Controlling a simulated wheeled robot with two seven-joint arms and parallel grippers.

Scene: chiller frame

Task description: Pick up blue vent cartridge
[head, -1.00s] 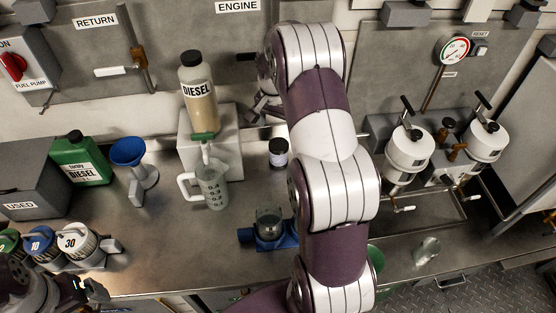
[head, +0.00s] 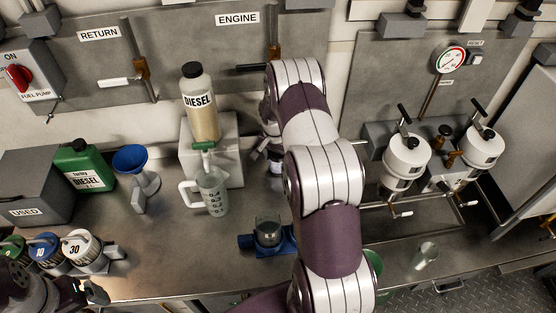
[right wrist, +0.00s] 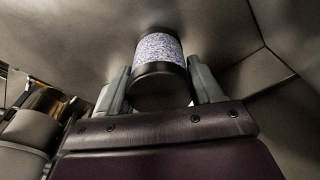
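The blue vent cartridge, a small dark-capped cylinder (head: 275,167) with a speckled blue-white band, stands on the bench right of the white block in the head view. My right gripper (head: 268,150) is over it and partly hides it. In the right wrist view the cartridge (right wrist: 159,49) is between the two grey fingers of my right gripper (right wrist: 160,88). The fingers are apart, one on each side; contact is not clear. My left gripper (head: 95,291) is at the lower left edge, mostly cut off, its fingers unclear.
A diesel bottle (head: 200,106) stands on a white block (head: 229,151), with a measuring jug (head: 213,194) in front. A blue device (head: 267,239) with a clear bowl sits nearer the front. A blue funnel (head: 130,159) and green can (head: 86,166) are left. White filter housings (head: 407,157) stand right.

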